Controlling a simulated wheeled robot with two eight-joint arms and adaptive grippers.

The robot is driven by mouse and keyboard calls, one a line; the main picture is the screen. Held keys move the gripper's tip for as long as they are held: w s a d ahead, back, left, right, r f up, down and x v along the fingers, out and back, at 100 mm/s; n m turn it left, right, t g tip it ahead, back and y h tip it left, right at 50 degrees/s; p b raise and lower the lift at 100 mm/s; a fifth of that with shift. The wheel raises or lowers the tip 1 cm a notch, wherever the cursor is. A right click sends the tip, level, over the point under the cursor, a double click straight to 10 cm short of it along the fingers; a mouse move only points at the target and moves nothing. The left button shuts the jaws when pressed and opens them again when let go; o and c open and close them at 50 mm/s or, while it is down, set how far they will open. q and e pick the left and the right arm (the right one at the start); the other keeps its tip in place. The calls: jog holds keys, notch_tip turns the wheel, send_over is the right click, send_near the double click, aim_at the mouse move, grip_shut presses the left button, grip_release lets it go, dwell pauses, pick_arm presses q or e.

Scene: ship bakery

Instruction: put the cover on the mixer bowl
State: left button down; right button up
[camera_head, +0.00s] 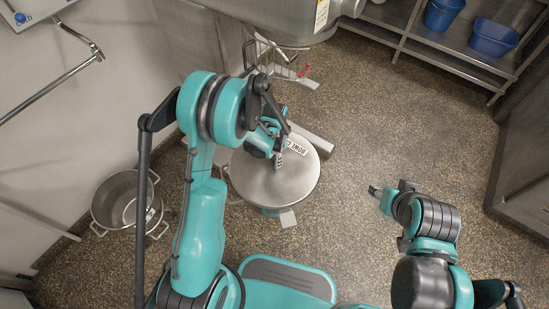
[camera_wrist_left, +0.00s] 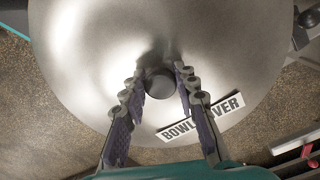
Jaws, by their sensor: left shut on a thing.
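The bowl cover (camera_head: 265,185) is a round, brushed-metal disc with a white label reading "BOWL COVER". It fills much of the left wrist view (camera_wrist_left: 90,60), where its dark central knob (camera_wrist_left: 160,82) stands between my fingers. My left gripper (camera_head: 278,160) is above the cover and shut on its knob; it also shows in the left wrist view (camera_wrist_left: 161,75). I cannot make out a mixer bowl; whatever is under the cover is mostly hidden, and I cannot tell if the cover rests on anything. My right gripper (camera_head: 375,191) is low at the right, away from the cover; its jaw state is unclear.
The grey mixer body (camera_head: 290,20) stands at the top, with a wire guard (camera_head: 275,55) below it. A two-handled metal pot (camera_head: 105,205) with a labelled object inside stands on the floor at left. Shelves with blue tubs (camera_head: 493,37) are at upper right. Speckled floor is clear at right.

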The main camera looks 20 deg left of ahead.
pick_arm(q)
jog(key=shift+f+b, duration=0.8)
jog(key=shift+f, duration=0.05)
dwell(0.3)
jog(key=c, duration=1.1)
grip_release()
notch_tip(320, 180, up, 12)
jog(key=s+a+r+n+t, duration=0.1)
jog(key=s+r+n+t, duration=0.2)
jog(key=s+r, duration=0.3)
jog(key=s+a+r+n+t, duration=0.1)
jog(key=s+r+n+t, duration=0.3)
jog(key=s, duration=0.6)
notch_tip(320, 180, up, 3)
jog(key=shift+s+a+f+n, duration=0.2)
jog(key=shift+s+a+n, duration=0.15)
jog(key=shift+n, duration=0.45)
